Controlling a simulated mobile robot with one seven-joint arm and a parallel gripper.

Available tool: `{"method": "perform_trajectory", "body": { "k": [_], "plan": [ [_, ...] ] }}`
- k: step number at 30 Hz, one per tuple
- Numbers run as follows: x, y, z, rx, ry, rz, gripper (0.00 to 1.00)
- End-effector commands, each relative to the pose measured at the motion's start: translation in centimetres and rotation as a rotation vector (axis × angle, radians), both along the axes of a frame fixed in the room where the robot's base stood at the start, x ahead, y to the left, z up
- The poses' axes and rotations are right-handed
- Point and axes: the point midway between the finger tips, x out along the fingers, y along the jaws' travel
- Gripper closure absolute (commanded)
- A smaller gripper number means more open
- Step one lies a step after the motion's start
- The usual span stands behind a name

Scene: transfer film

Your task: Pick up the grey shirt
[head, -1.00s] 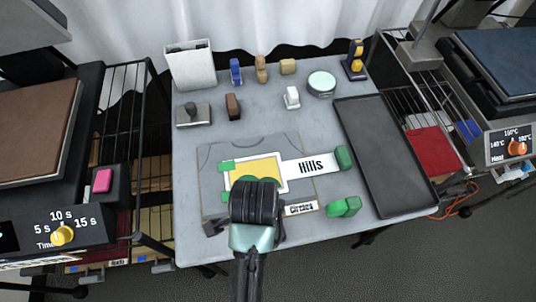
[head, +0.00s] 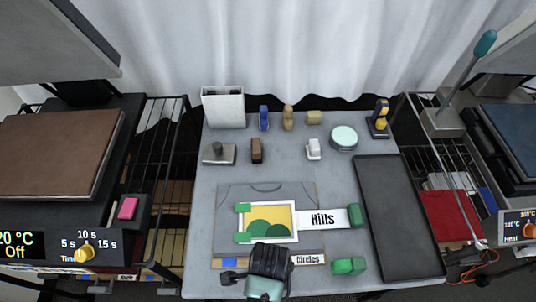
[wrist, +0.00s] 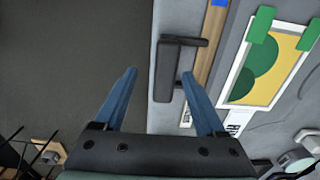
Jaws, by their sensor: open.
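The grey shirt (head: 228,215) lies flat on the grey table, its neckline toward the back. A white-framed yellow film with green hills (head: 272,215) lies on it, with green tape pieces at its left corners. A wooden strip with a dark handle (head: 232,277) runs along the shirt's front edge. My gripper (head: 268,262) is near that edge and hides part of the strip. In the wrist view my gripper's blue fingers (wrist: 159,76) are apart and empty.
A "Hills" label (head: 322,218) and a "Circles" label (head: 307,259) lie to the right, each with a green block. A dark tray (head: 398,225) takes the table's right side. Stamps and small blocks stand at the back. Heat presses flank the table.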

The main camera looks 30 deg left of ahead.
Motion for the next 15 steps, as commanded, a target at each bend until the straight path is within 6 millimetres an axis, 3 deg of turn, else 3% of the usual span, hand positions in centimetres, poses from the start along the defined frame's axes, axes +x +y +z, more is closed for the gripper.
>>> {"method": "perform_trajectory", "body": {
  "k": [9,15],
  "plan": [
    [0.8,0.2,-3.9,0.000,0.001,0.001,0.28],
    [0.7,0.2,-4.9,0.000,0.000,0.001,0.28]
  ]
}}
